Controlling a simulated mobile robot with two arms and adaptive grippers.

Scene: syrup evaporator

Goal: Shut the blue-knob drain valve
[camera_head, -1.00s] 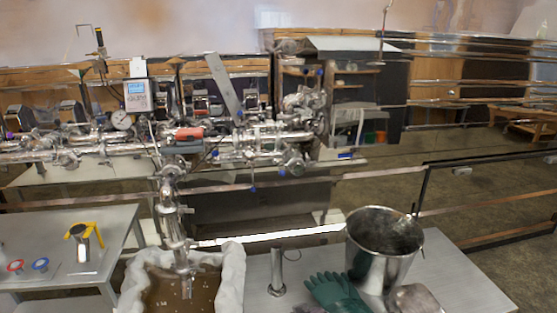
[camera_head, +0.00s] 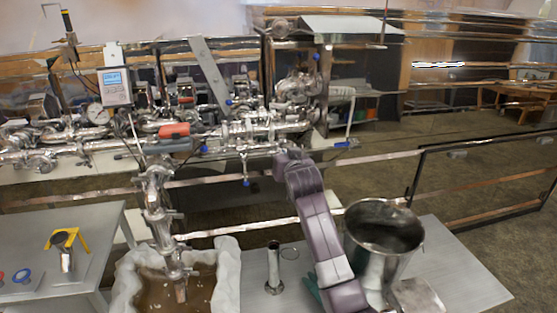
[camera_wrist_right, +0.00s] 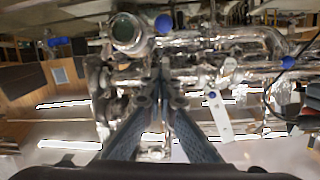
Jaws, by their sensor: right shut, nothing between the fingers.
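Several blue knobs and handles show on the steel pipework, and I cannot tell which belongs to the drain valve. In the head view, one blue handle (camera_head: 347,144) is at the right end of the pipes, and another blue knob (camera_head: 246,183) hangs below them. My right gripper (camera_head: 284,154) is at the pipes' lower right, mostly hidden by its own purple arm. In the right wrist view my gripper (camera_wrist_right: 162,88) is shut and empty, its fingertips in front of the pipework. A round blue knob (camera_wrist_right: 163,24) is above the tips, apart from them. My left gripper is not in view.
A steel bucket (camera_head: 384,232) stands on the right table, close beside my right arm. A cloth-lined container (camera_head: 228,268) of brown liquid sits under the vertical pipe (camera_head: 157,205). A blue ring (camera_head: 22,277) and a yellow-handled item (camera_head: 66,252) are on the left table.

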